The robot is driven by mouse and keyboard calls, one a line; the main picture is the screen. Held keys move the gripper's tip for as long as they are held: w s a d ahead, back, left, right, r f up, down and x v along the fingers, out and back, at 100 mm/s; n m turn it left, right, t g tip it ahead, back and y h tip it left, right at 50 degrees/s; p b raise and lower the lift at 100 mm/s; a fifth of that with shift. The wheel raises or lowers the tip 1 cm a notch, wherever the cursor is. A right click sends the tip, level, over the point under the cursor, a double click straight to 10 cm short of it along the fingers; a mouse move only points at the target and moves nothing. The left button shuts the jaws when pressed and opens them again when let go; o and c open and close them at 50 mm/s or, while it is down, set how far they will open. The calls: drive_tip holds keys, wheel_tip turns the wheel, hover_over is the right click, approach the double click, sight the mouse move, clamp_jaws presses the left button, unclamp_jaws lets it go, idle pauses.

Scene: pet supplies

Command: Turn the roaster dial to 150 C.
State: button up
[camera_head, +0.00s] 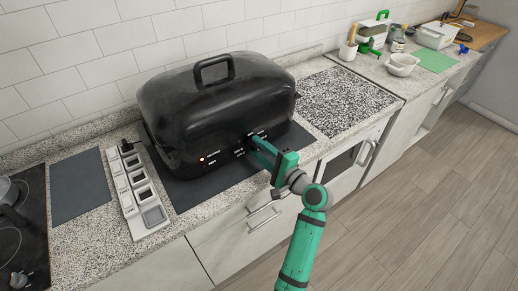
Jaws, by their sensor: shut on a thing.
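The black roaster (218,104) stands on a dark mat on the counter, its domed lid on with a loop handle on top. An orange light (203,159) glows on its front, with small white markings to the right. My green gripper (255,146) is at the right part of the roaster's front, at the dial's place, and is shut on the dial. The dial itself is hidden behind the fingers. The temperature it points to cannot be read.
A white compartment tray (138,192) stands left of the roaster. A stove top (22,235) is at the far left. A speckled board (344,101) lies to the right. Farther right are a white bowl (402,65), a green mat (435,61) and bottles. Cabinet handles project below the counter.

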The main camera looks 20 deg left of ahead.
idle(0.4)
drive_tip(key=o, duration=1)
drive_tip(key=shift+o, duration=0.2)
drive_tip(key=v, duration=1)
drive_tip(key=shift+s+d, duration=0.3)
